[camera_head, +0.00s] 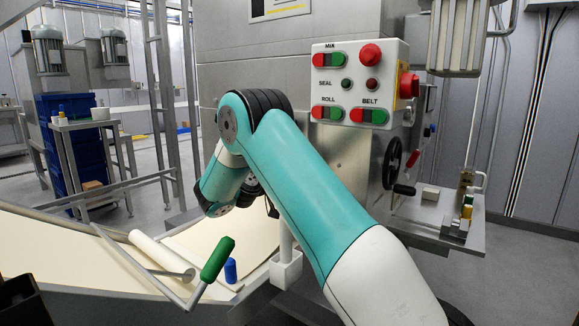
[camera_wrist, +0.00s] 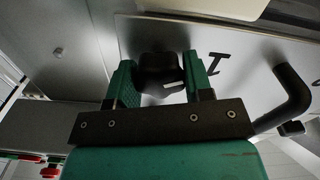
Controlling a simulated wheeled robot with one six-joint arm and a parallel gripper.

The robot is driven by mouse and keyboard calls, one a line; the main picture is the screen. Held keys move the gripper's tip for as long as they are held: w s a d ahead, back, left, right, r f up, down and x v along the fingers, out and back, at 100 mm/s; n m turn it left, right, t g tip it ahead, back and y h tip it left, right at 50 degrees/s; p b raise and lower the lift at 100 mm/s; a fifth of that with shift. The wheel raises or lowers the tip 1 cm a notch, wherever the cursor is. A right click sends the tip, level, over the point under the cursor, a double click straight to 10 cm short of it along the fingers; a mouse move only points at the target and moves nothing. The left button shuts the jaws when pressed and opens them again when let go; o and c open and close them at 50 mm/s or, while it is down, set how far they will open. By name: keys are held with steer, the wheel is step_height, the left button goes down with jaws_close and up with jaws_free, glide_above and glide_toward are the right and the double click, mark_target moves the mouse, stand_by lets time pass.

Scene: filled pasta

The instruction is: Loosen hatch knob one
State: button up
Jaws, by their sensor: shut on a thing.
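A black knob (camera_wrist: 158,72) stands on a grey metal plate in the wrist view. My gripper (camera_wrist: 159,84) has its two green fingers on either side of the knob and is shut on it. In the head view my teal arm reaches forward and left. My gripper and the knob are hidden from that view.
A curved black handle (camera_wrist: 290,98) sits close to the right of my gripper. A control panel (camera_head: 360,85) with red and green buttons is on the machine. A green-handled crank (camera_head: 217,260), a blue cylinder (camera_head: 231,270) and a pale roller (camera_head: 160,252) lie below the arm.

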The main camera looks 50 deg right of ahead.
steer(key=n+p, duration=0.3)
steer(key=n, duration=0.1)
steer(key=shift+r+n, duration=0.15)
steer(key=shift+n, duration=0.25)
steer(key=shift+n+p, duration=0.55)
steer(key=shift+n, duration=1.65)
steer(key=shift+w+f, duration=0.1)
steer(key=shift+f, duration=0.1)
steer(key=o, duration=0.9)
